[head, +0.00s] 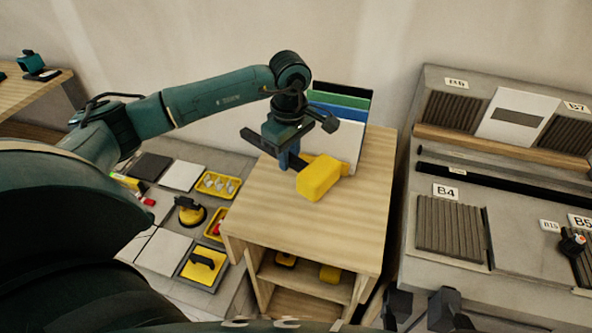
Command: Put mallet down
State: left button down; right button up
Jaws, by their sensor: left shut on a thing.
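The mallet (321,178) has a yellow block head and a dark handle that runs up to the left. My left gripper (289,158) points down over the wooden cabinet (262,205) and is shut on the mallet's handle near the head. The mallet is over the cabinet's top, toward the back. I cannot tell whether its head touches the wood. Dark parts at the bottom right edge appear to be my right gripper (432,312); its jaws are unclear.
Coloured boards (343,104) stand upright behind the mallet. The cabinet top's front and right are clear; yellow items sit on its shelf. Tiles, yellow trays (218,185) and a suction tool (190,211) lie left. A grey labelled bench (520,238) stands right.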

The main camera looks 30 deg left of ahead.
aim_at(290, 182)
pick_arm(q)
notch_tip(290, 182, down, 4)
jog(key=shift+f, duration=0.2)
jog(key=shift+w+f, duration=0.1)
pick_arm(e)
jog(key=shift+w+d+r, duration=0.1)
jog(key=shift+w+r, duration=0.2)
jog(key=shift+w, duration=0.05)
pick_arm(q)
jog(key=shift+f, duration=0.15)
jog(key=c, duration=1.3)
grip_release()
pick_arm(e)
jog(key=shift+f, duration=0.1)
pick_arm(q)
jog(key=shift+r, duration=0.5)
jog(key=r+b, duration=0.1)
jog(key=r, duration=1)
jog(key=shift+d+r, duration=0.15)
jog(key=shift+d, duration=0.05)
pick_arm(e)
jog(key=shift+a, duration=0.35)
